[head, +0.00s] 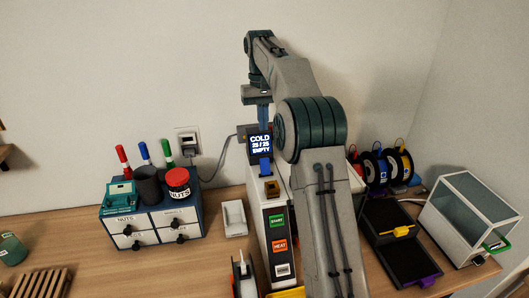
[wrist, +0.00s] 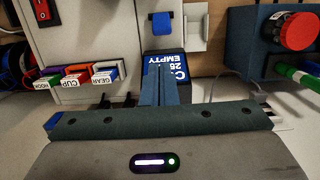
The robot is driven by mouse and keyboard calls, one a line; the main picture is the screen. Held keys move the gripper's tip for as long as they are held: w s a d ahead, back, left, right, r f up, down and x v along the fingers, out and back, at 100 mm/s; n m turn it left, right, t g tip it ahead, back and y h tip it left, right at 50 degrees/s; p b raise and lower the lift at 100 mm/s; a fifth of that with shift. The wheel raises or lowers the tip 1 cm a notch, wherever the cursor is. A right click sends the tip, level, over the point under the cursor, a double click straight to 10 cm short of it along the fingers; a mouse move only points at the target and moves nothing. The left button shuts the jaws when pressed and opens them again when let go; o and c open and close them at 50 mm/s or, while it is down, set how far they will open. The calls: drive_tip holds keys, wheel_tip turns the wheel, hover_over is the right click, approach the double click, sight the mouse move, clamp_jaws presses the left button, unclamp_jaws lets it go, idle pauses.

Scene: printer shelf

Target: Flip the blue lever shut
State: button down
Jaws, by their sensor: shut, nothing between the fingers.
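The blue lever (head: 265,168) sticks up on top of the printer, just below its dark screen (head: 260,145) reading "COLD 25/25 EMPTY". It also shows in the wrist view (wrist: 162,23), beyond the fingertips; I cannot tell its exact angle. My gripper (head: 263,124) points down above the screen, shut and empty. In the wrist view its fingers (wrist: 160,72) overlap the screen (wrist: 178,66) and stay apart from the lever. The printer's front (head: 278,240) carries green, orange and white buttons; my arm hides its right side.
A blue drawer cabinet (head: 153,226) with markers, a dark cup and a red-lidded jar stands left. A white tray (head: 233,218) lies between. At right are filament spools (head: 374,170), a black open case (head: 396,232) and a glass-sided box (head: 470,215).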

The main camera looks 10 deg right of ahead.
sight(264, 152)
drive_tip(key=f, duration=0.3)
drive_tip(key=s+f, duration=0.1)
drive_tip(key=f, duration=0.5)
drive_tip(key=shift+s+f, duration=0.3)
drive_tip(key=shift+f, duration=0.1)
drive_tip(key=shift+f, duration=0.1)
